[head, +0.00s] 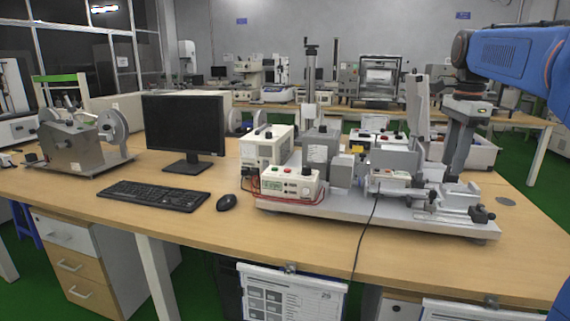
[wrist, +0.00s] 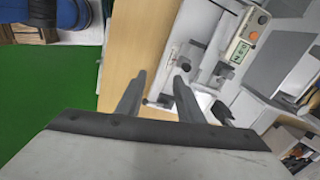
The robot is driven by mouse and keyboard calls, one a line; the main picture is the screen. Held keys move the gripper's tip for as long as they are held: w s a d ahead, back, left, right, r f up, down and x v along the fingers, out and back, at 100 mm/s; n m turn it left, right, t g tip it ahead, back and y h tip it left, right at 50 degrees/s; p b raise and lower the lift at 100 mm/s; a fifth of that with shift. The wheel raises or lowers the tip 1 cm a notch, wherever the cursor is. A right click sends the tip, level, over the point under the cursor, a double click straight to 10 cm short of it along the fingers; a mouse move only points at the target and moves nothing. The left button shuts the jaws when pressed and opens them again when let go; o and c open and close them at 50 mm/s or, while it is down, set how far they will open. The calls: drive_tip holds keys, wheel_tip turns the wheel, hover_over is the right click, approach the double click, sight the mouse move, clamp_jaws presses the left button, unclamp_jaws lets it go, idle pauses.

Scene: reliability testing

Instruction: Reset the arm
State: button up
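My blue arm (head: 510,55) reaches in from the upper right of the head view and bends downward. My gripper (head: 456,172) hangs from it above the right part of the grey test rig (head: 400,207); the head view does not clearly show whether it touches the rig. In the wrist view the two dark fingers of my gripper (wrist: 160,82) stand apart with nothing between them. Beyond them lie the wooden table top and part of the rig, with its control box (wrist: 240,48).
A monitor (head: 184,127), a keyboard (head: 153,195) and a mouse (head: 227,202) stand left of the rig on the wooden table (head: 120,235). A reel machine (head: 78,145) is at the far left. A black cable (head: 366,235) hangs over the front edge. Green floor (wrist: 70,85) lies beside the table.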

drive_tip(key=s+a+f+n+t, duration=0.1)
drive_tip(key=s+a+f+n, duration=0.3)
drive_tip(key=s+f+n, duration=0.2)
drive_tip(key=s+a+f+n+t, duration=0.2)
drive_tip(key=s+a+f+n, duration=0.3)
drive_tip(key=s+f, duration=0.6)
drive_tip(key=s+a+f+n+t, duration=0.1)
drive_tip(key=s+a+f+n, duration=0.3)
drive_tip(key=s+f+n, duration=0.4)
drive_tip(key=shift+s+a+f, duration=0.15)
drive_tip(key=shift+s+f, duration=0.15)
drive_tip(key=shift+s, duration=0.9)
